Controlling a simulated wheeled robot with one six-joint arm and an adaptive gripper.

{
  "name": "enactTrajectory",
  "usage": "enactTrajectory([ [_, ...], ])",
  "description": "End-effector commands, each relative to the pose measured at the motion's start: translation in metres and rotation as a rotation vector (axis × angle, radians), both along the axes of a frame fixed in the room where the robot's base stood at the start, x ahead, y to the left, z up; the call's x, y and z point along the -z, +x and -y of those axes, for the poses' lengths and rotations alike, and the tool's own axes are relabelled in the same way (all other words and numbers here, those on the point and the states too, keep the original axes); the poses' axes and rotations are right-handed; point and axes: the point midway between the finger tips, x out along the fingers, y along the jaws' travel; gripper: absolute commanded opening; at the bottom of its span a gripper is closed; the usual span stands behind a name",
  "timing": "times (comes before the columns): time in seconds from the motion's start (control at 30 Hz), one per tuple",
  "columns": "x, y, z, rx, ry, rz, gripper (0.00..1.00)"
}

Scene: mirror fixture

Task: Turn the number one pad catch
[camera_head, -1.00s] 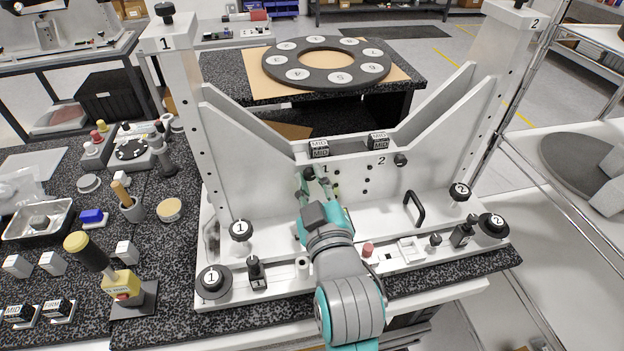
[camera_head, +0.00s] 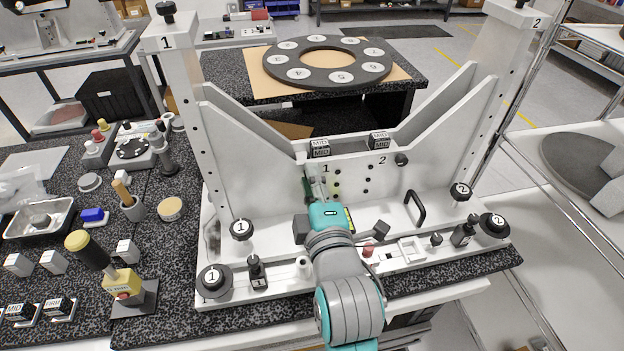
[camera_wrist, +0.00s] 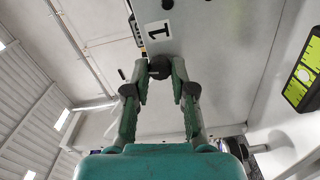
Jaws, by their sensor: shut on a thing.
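The number one pad catch (camera_wrist: 160,68) is a small dark round knob on the upright grey plate, beside the white label "1" (camera_wrist: 157,30) in the wrist view. My gripper (camera_wrist: 162,74) has its two green-grey fingers shut on this knob from both sides. In the head view my gripper (camera_head: 314,180) reaches to the plate just below and left of the "1" label, and it hides the knob. The matching number two catch (camera_head: 401,160) is a dark knob right of the "2" label. A block marked MID (camera_head: 320,148) sits above the "1" label.
Another MID block (camera_head: 380,140) sits above the "2" label. Sloped side ribs (camera_head: 245,135) flank the plate. Tools and blocks crowd the dark bench at left.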

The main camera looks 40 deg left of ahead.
Motion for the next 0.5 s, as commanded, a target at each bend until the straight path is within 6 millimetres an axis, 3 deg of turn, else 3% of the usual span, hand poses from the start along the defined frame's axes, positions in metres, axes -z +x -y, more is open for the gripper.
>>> enactTrajectory([
  [0.5, 0.0014, -0.0002, -0.0002, 0.000, -0.116, 0.133, 0.00],
])
